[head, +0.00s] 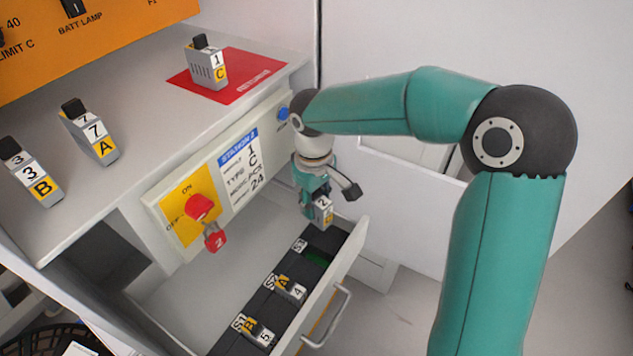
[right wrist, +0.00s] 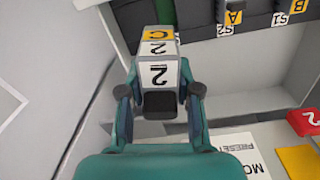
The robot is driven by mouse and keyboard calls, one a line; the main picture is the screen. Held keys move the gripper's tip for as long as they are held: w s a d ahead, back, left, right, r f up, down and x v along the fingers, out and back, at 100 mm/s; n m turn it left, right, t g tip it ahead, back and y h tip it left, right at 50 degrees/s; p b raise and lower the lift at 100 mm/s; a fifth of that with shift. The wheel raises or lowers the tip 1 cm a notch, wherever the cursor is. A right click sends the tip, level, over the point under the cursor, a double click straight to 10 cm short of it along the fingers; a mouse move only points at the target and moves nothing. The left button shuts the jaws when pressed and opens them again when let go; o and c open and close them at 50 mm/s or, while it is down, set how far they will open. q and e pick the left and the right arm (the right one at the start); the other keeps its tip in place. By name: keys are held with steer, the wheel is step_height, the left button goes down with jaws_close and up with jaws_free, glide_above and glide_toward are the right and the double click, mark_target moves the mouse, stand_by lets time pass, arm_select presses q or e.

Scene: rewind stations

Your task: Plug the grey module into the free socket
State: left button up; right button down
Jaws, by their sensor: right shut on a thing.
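A grey module (right wrist: 157,50) with a white "2" label and a yellow "C" label is in my right gripper (right wrist: 160,92). The right gripper is shut on the module's dark top end. In the head view the held module (head: 323,211) hangs above the far end of an open drawer (head: 318,300). The free socket (head: 322,242), marked S3, is a dark slot with some green below the module. The gap between them is hard to judge. Sockets S2 and S1 hold a module "A 4" (head: 290,287) and a module "B 5" (head: 258,332). My left gripper is out of view.
On the shelf stand modules "3 B" (head: 35,175), "7 A" (head: 90,132) and "1 C" (head: 206,65), the last on a red mat (head: 245,88). A red switch (head: 200,207) with a red tag sits beside a Station 2 sign (head: 243,170). The drawer's handle (head: 330,318) faces the floor.

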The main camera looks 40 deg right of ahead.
mark_target(318, 226)
steer(key=f+n+p, duration=0.1)
steer(key=f, duration=0.1)
steer(key=s+f+n+p, duration=0.1)
steer(key=f, duration=0.2)
steer(key=shift+s+a+f, duration=0.15)
steer(key=shift+f, duration=0.05)
steer(key=shift+s+f, duration=0.1)
steer(key=shift+f, duration=0.3)
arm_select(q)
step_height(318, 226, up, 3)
arm_select(e)
steer(key=shift+a, duration=0.1)
arm_select(q)
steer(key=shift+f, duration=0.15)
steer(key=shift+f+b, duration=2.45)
steer(key=shift+b, duration=0.15)
arm_select(e)
steer(key=shift+f, duration=2.9)
arm_select(q)
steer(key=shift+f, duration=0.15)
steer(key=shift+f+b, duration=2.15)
steer(key=shift+b, duration=0.15)
arm_select(e)
steer(key=shift+f, duration=2.5)
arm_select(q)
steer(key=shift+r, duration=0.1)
arm_select(e)
steer(key=c, duration=0.7)
jaws_free()
